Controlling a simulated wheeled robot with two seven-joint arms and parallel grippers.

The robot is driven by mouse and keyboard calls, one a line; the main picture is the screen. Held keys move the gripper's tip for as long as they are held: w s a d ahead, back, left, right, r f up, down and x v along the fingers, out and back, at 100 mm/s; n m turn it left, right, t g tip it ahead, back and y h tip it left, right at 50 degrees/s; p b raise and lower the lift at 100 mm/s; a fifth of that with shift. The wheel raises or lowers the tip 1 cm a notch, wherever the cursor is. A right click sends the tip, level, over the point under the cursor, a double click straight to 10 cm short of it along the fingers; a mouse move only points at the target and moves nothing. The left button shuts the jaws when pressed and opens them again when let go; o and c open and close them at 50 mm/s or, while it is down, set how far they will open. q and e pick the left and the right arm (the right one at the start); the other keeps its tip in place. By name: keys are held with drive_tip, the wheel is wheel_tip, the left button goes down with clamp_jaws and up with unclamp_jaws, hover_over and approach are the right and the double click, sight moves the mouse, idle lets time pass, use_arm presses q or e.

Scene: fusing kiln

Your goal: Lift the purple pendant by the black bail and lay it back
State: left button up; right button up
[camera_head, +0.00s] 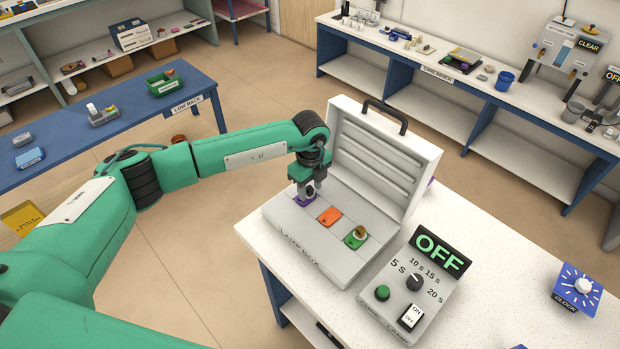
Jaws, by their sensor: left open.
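The purple pendant (298,202) lies flat on the light grey bed of the open kiln box (298,240), at the left end of a row. My left gripper (306,196) points down right over it, with its fingertips at the pendant. The gripper is open. It covers most of the pendant, and I cannot make out the black bail. An orange piece (329,216) lies beside the pendant, and a green piece (351,241) with a gold-brown round thing on it lies further right. My right gripper is not in view.
The kiln's raised lid (382,160) stands behind my left gripper. A control box (420,285) with an OFF display and a blue clock dial (577,290) are on the white speckled table (480,250). The table between them is clear. A low blue rack (130,135) stands at left.

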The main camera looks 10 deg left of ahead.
use_arm(q)
clamp_jaws()
drive_tip(key=shift+r+p, duration=0.7)
drive_tip(key=shift+r, duration=0.6)
idle(0.8)
idle(0.5)
drive_tip(key=shift+f+b, duration=0.95)
drive_tip(key=shift+f, duration=0.35)
idle(1.3)
idle(0.3)
unclamp_jaws()
drive_tip(key=shift+r, duration=0.1)
